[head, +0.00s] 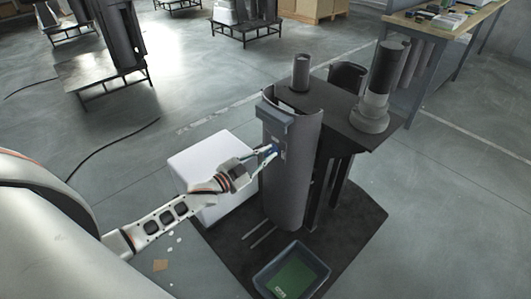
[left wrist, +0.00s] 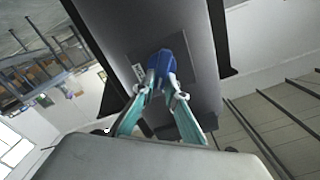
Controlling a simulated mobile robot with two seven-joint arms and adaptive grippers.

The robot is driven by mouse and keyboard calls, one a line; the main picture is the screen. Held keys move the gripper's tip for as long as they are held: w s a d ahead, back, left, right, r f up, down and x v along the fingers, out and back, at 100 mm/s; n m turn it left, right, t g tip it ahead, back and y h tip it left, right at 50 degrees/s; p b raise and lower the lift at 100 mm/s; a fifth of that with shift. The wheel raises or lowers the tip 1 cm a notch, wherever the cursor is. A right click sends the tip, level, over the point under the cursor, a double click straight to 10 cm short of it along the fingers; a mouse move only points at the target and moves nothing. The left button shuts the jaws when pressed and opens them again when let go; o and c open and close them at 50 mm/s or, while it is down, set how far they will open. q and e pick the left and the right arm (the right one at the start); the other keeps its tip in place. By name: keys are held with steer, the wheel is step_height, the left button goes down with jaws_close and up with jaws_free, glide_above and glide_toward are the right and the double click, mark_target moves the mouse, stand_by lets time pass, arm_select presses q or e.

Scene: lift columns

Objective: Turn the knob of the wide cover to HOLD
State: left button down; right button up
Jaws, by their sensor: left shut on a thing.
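The wide cover (head: 291,170) is a tall, dark grey curved panel on the front of a lift column in the middle of the head view. Its knob is blue and sits on the cover's left side; in the left wrist view the knob (left wrist: 162,64) stands on a darker square plate (left wrist: 192,58). My left gripper (head: 268,151) reaches in from the left and is shut on the knob, one finger on each side. It also shows in the left wrist view (left wrist: 161,82). The HOLD marking cannot be read in either view. My right gripper is not in view.
A white box (head: 205,160) stands behind and below my left arm. A dark bin with a green bottom (head: 318,262) lies at the column's foot. A grey cylinder (head: 374,95) stands on the right shelf. Small scraps lie on the floor. A workbench (head: 470,25) is at the back right.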

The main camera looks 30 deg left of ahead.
arm_select(q)
steer(key=m, duration=0.2)
steer(key=shift+d+f+m, duration=0.15)
steer(key=shift+m, duration=0.25)
steer(key=shift+s+d+f+m+b, duration=0.15)
steer(key=shift+m+b, duration=0.25)
steer(key=shift+m, duration=0.95)
steer(key=shift+w+a+f+m+b, duration=0.1)
steer(key=shift+f+m+b, duration=0.2)
steer(key=shift+m, duration=1.1)
steer(key=shift+s+d+f+m+b, duration=0.1)
steer(key=shift+m+b, duration=0.35)
steer(key=shift+m, duration=0.9)
steer(key=c, duration=2)
jaws_free()
steer(key=shift+r, duration=0.1)
steer(key=shift+c, duration=0.2)
